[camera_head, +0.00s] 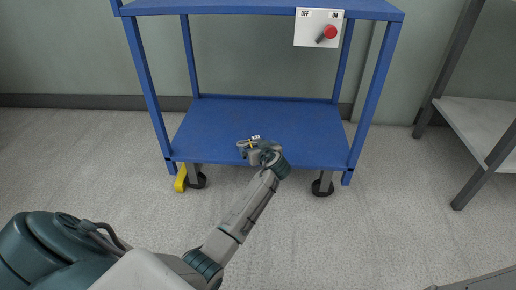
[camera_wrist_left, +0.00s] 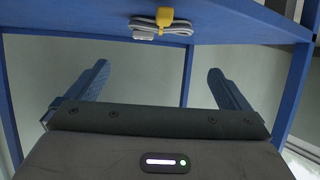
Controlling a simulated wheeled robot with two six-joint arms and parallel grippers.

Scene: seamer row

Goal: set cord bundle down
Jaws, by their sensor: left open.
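The cord bundle (camera_wrist_left: 165,26) is a grey looped cord with a yellow tie and a pale end. In the left wrist view it lies against the blue shelf (camera_wrist_left: 235,27), beyond my fingertips. My left gripper (camera_wrist_left: 157,78) is open, its two fingers wide apart with nothing between them. In the head view my left gripper (camera_head: 248,146) is over the front part of the cart's lower shelf (camera_head: 215,125). The bundle is too small and mixed with the gripper there to make out clearly. My right gripper is not in view.
The blue cart's upper shelf (camera_head: 240,7) hangs above, with an OFF/ON switch panel (camera_head: 308,28) at its front right. Posts stand at the corners. A yellow pedal (camera_head: 180,178) is at the lower left. A grey rack (camera_head: 475,125) stands right. Most of the lower shelf is clear.

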